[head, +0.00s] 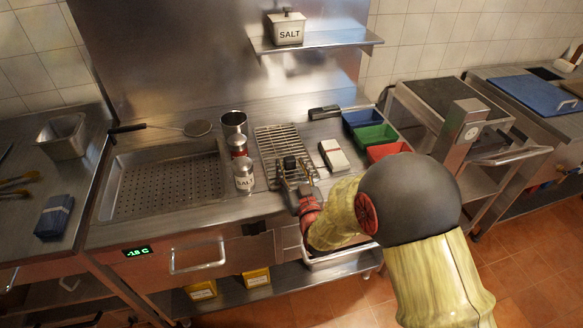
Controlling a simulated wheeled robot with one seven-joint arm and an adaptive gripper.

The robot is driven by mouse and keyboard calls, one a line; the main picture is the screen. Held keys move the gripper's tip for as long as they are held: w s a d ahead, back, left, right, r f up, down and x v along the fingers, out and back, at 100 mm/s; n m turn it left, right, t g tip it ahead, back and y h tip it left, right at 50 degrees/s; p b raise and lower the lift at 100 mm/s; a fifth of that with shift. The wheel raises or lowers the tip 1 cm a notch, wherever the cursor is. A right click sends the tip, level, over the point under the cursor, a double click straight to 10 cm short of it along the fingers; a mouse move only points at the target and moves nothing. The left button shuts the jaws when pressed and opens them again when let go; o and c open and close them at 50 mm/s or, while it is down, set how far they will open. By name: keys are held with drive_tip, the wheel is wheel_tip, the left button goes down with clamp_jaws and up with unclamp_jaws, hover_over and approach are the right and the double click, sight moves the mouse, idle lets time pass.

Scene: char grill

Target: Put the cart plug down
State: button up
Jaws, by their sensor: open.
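My gripper (294,175) is low over the front of the steel counter (205,208), at the near end of a wire rack (277,143). It is open. A small dark piece (289,162) shows at its fingertips over the rack. I cannot tell whether this is the cart plug or part of the fingers, nor whether it touches the rack. No other thing in view can be clearly made out as the cart plug. My forearm hides the counter's front right part.
Salt shakers (244,177) and a metal cup (233,123) stand left of the rack. A white block (334,155) lies right of it, before blue, green (376,136) and red bins. A perforated pan (165,182) is at left. A cart (462,125) stands at right.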

drive_tip(key=shift+r, duration=0.2)
drive_tip(key=p+v, duration=0.2)
drive_tip(key=v, duration=1)
drive_tip(key=shift+p, duration=0.4)
drive_tip(key=shift+r, duration=0.1)
